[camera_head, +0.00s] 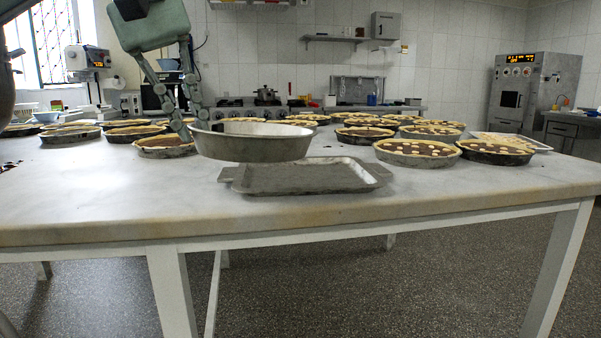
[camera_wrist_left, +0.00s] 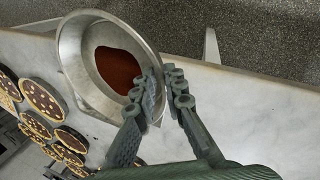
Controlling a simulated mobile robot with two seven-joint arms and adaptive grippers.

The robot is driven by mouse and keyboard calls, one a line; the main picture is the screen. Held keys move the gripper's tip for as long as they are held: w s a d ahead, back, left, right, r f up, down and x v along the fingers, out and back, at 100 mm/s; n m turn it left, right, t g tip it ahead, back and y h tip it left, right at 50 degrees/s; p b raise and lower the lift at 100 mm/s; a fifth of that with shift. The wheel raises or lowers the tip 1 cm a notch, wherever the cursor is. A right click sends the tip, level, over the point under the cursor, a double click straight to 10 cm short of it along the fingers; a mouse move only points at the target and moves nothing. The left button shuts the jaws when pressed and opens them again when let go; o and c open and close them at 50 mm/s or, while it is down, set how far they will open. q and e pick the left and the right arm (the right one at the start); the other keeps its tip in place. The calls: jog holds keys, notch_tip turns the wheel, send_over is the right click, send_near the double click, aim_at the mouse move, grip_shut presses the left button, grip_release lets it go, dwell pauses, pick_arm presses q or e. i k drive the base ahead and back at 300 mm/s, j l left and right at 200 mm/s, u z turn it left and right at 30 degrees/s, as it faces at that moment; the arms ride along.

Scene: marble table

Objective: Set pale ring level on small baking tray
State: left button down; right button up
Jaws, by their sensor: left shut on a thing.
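The pale ring (camera_head: 255,143) is a round grey metal piece with a sloping wall, looking like a shallow pan. My left gripper (camera_head: 192,126) is shut on its left rim, with fingers on either side of the wall. The ring is held roughly level above the small baking tray (camera_head: 310,178), apart from it and shifted to the left. The tray is grey, rectangular, and lies flat near the table's front edge. In the left wrist view the ring (camera_wrist_left: 85,45) shows a red-brown patch inside, and the gripper (camera_wrist_left: 163,86) grips its rim. My right gripper is not in view.
Several chocolate tarts stand behind and beside the tray, the closest being one at the right (camera_head: 417,153) and one behind the gripper (camera_head: 163,146). The marble table (camera_head: 450,190) is clear in front and to the front right. A flat pale board (camera_head: 515,141) lies farther right.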

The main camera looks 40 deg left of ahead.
aim_at(306, 178)
jog(key=i+j, duration=0.15)
jog(key=j, duration=0.15)
jog(key=i+j, duration=0.2)
jog(key=k+j+z, duration=0.2)
jog(key=j+z, duration=0.2)
jog(key=j, duration=0.25)
jog(key=k+j+z, duration=0.2)
jog(key=i+j, duration=0.05)
